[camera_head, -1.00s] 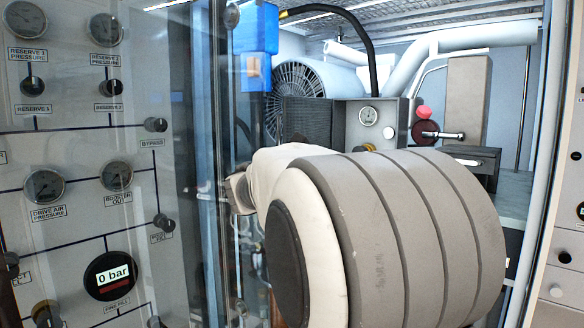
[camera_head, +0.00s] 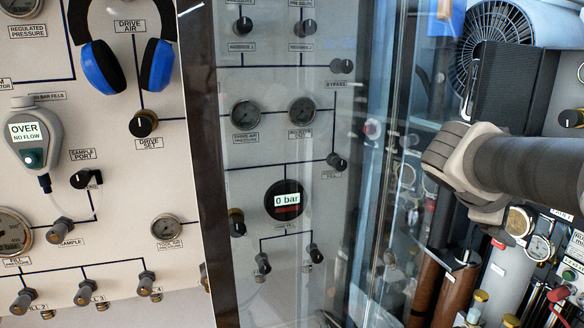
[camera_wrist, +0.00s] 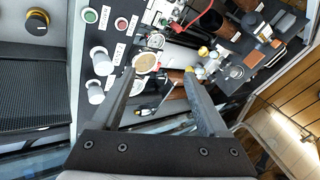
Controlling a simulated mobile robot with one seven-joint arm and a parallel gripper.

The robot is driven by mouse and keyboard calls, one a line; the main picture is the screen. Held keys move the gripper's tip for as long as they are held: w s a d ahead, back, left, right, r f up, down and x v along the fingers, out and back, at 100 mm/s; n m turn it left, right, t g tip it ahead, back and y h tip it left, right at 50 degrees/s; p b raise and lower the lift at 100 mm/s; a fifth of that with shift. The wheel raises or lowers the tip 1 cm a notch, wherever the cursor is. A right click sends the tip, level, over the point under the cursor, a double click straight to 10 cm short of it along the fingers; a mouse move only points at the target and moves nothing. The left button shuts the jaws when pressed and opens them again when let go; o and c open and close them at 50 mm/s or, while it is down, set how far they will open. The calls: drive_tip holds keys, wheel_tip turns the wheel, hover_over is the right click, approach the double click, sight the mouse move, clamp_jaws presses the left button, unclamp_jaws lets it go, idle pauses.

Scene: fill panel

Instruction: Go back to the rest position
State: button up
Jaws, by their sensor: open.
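My gripper shows in the wrist view (camera_wrist: 160,85) with its two dark fingers apart and nothing between them. Beyond the fingers lie a round gauge and brown cylinders, apart from the gripper as far as I can tell. In the head view, my grey arm comes in from the right edge, and its pale wrist end is in front of the open machinery bay. The fingertips are hidden there.
A glass door (camera_head: 375,160) stands left of my arm, with a gauge panel (camera_head: 265,110) behind it. Blue ear defenders (camera_head: 101,66) hang on the left panel. Below my arm are brown cylinders (camera_head: 455,295), small gauges (camera_head: 539,248) and valves. A fan (camera_head: 497,38) is behind.

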drive_tip(key=s+a+f+m+y, duration=0.4)
drive_tip(key=s+a+f+y, duration=0.1)
drive_tip(key=a, duration=0.6)
drive_tip(key=s+a+f+m+t+y, duration=0.1)
drive_tip(key=s+a+f+m+y, duration=0.3)
drive_tip(key=s+a, duration=0.4)
wheel_tip(320, 180, down, 3)
drive_tip(key=a+y, duration=0.1)
drive_tip(key=a, duration=0.1)
drive_tip(key=shift+a, duration=0.4)
drive_tip(key=shift+w+r, duration=0.1)
drive_tip(key=shift+r, duration=0.05)
